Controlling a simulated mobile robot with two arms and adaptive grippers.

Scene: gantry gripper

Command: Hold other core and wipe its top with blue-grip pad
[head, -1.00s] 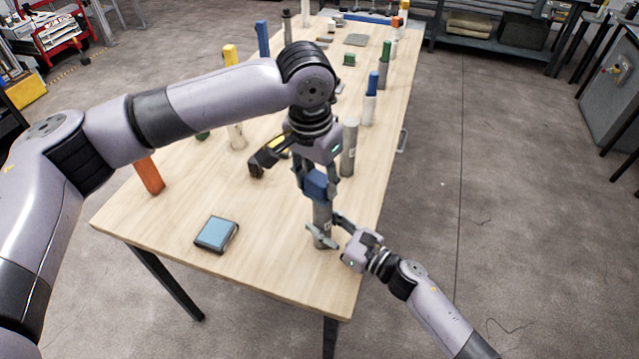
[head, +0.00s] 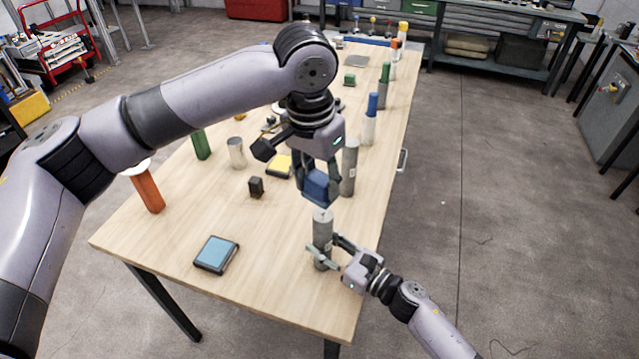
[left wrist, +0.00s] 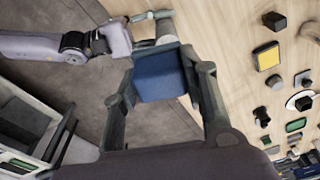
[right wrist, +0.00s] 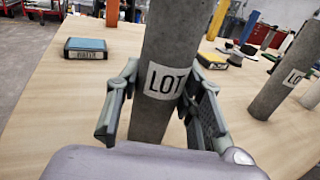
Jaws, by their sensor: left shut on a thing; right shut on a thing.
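A grey cylindrical core (head: 322,228) with a LOT label stands upright near the table's front right corner. My right gripper (head: 332,256) is shut around its lower part; the right wrist view shows the core (right wrist: 172,50) between the fingers (right wrist: 160,105). My left gripper (head: 320,172) is shut on the blue grip of the pad (head: 319,188), just above and apart from the core's top in the head view. The left wrist view shows the blue grip (left wrist: 160,76) between the left fingers (left wrist: 163,88). The pad's underside is hidden.
Another grey core (head: 349,168) with a LOT label stands behind. A blue-topped box (head: 216,254) lies at the table's front left. The front middle is clear.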

